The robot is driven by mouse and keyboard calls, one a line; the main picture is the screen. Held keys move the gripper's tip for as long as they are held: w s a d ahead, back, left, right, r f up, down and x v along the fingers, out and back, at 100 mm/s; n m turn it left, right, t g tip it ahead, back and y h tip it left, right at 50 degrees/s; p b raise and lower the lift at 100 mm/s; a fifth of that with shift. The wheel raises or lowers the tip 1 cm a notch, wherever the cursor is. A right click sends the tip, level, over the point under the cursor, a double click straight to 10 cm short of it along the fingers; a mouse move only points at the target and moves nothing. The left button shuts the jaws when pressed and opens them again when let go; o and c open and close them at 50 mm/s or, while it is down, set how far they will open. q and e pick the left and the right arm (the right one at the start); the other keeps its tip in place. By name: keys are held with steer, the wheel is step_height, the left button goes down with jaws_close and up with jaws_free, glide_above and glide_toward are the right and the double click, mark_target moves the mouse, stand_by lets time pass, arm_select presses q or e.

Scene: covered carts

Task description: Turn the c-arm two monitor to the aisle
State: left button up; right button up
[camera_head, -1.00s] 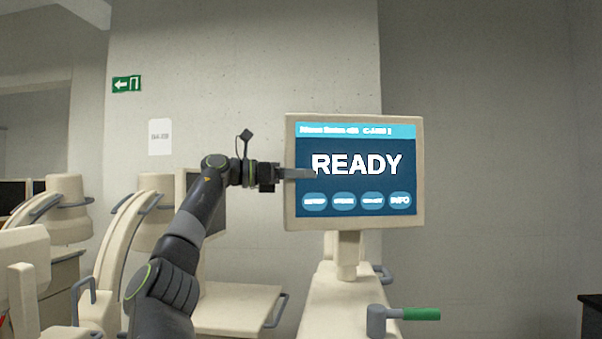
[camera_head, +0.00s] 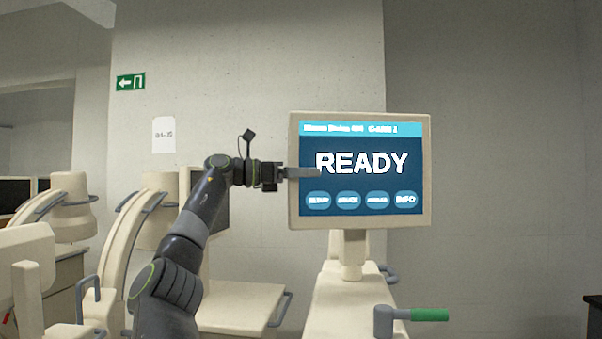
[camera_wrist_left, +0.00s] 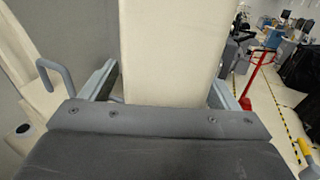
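The monitor (camera_head: 422,170) has a beige frame and a blue screen reading READY. Its small title looks like "C-ARM 2". It stands upright on a short post (camera_head: 352,252), its screen almost square to my head camera. My left gripper (camera_head: 304,173) is at its left edge, one finger showing in front of the screen. The gripper looks shut on this edge. The rear of the monitor is hidden. My right gripper is out of view.
A beige cart (camera_head: 345,305) carries the post and a green-ended handle (camera_head: 428,314). Another beige unit with a dark screen (camera_head: 196,200) stands behind my left arm. More beige arms are at the far left. The wall right of the monitor is clear.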

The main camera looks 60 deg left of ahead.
arm_select(q)
steer(key=shift+a+f, duration=0.1)
steer(key=a+p+v, duration=0.1)
steer(key=p+v, duration=0.2)
steer(key=v, duration=0.6)
steer(key=w+a+p+v, duration=0.1)
steer(key=a+p+v, duration=0.1)
steer(key=v, duration=0.8)
steer(key=shift+s+a+p, duration=0.25)
steer(key=shift+s+p, duration=0.1)
steer(key=shift+p, duration=0.1)
stand_by(0.8)
steer(key=shift+w+f, duration=0.1)
stand_by(0.4)
